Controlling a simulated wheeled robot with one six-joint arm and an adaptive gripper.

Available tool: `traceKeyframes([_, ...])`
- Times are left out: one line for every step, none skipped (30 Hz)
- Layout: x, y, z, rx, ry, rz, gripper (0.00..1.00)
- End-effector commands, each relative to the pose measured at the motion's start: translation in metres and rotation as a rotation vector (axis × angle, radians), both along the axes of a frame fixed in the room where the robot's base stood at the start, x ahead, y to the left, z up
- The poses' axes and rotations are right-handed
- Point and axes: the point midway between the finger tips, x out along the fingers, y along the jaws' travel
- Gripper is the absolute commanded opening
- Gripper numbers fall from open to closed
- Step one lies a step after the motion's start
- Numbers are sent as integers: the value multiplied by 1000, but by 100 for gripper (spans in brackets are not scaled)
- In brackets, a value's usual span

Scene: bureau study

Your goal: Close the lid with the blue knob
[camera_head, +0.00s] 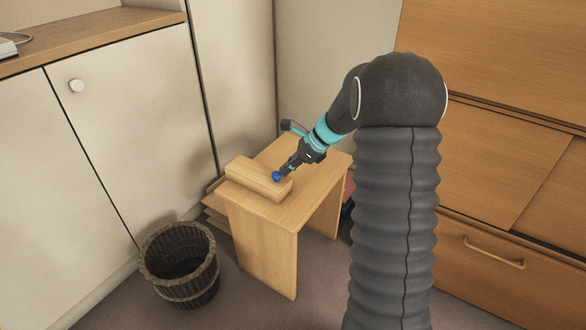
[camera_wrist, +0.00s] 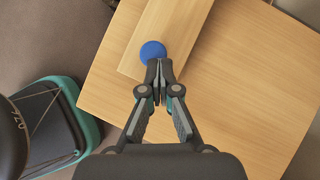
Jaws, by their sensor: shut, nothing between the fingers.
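A long, low wooden box (camera_head: 255,181) lies on a small wooden table (camera_head: 277,213). A round blue knob (camera_head: 276,177) shows at the right end of the box in the head view. In the wrist view the blue knob (camera_wrist: 153,51) sits on a pale wooden surface (camera_wrist: 178,32), close to its near edge. My gripper (camera_wrist: 159,70) is shut, with its fingertips right at the knob's near edge and nothing between them. I cannot tell whether they touch it. In the head view my gripper (camera_head: 283,172) partly covers that end. How far the lid is open cannot be made out.
A dark slatted basket (camera_head: 181,266) stands on the floor left of the table. Pale cabinet doors (camera_head: 130,110) rise at the left, and a wooden drawer unit (camera_head: 495,262) stands at the right. The tabletop is bare in front of the box.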

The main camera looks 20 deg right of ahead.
Motion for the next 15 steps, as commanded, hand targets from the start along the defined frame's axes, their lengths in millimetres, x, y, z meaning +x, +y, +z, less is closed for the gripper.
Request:
traceKeyframes([1,2,0,0,1,2,0])
traceKeyframes([1,2,-1,0,1,2,0])
traceKeyframes([1,2,-1,0,0,3,0])
traceKeyframes([1,3,-1,0,1,3,0])
traceKeyframes([1,3,-1,0,1,3,0])
traceKeyframes([1,3,-1,0,0,4,0])
traceKeyframes([1,3,-1,0,0,4,0])
traceKeyframes([1,3,-1,0,1,5,0])
traceKeyframes([0,3,-1,0,1,5,0])
traceKeyframes([0,3,-1,0,1,5,0])
traceKeyframes([0,3,-1,0,1,5,0])
traceKeyframes([0,2,0,0,1,5,0])
traceKeyframes([0,2,0,0,1,5,0])
traceKeyframes([0,0,1,0,1,5,0])
traceKeyframes([-1,-2,2,0,1,6,0])
